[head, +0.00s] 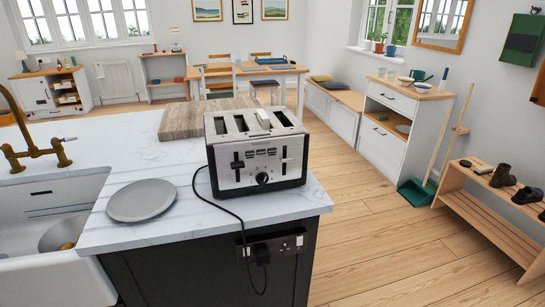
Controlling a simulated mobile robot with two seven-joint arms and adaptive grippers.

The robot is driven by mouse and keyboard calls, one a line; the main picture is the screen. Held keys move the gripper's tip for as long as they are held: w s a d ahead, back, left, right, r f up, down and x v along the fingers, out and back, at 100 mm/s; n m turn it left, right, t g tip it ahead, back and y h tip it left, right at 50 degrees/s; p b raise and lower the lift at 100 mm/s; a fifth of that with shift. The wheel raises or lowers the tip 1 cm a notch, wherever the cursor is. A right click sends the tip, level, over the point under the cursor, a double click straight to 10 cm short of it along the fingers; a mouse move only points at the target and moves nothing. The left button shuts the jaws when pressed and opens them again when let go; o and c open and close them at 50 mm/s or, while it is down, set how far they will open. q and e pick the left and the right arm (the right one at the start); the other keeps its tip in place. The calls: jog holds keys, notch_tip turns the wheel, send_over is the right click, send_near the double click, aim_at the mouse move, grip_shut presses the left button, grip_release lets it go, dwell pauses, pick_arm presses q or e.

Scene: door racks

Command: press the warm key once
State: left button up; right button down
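A silver and black toaster (257,157) stands upright near the corner of the white marble counter. Its front faces me, with a row of small dark keys (261,153) in the middle, a round black knob (262,179) below them and a black lever on each side. The labels on the keys are too small to read, so I cannot tell which is the warm key. A pale piece (262,118) shows at the top among the dark slots. Neither of my grippers is in view.
A grey plate (142,200) lies on the marble counter (205,233), left of the toaster. A wooden board (190,122) lies behind it. The black cord runs down to a socket (271,246) on the counter's dark side. A brass tap (35,150) and sink are at left.

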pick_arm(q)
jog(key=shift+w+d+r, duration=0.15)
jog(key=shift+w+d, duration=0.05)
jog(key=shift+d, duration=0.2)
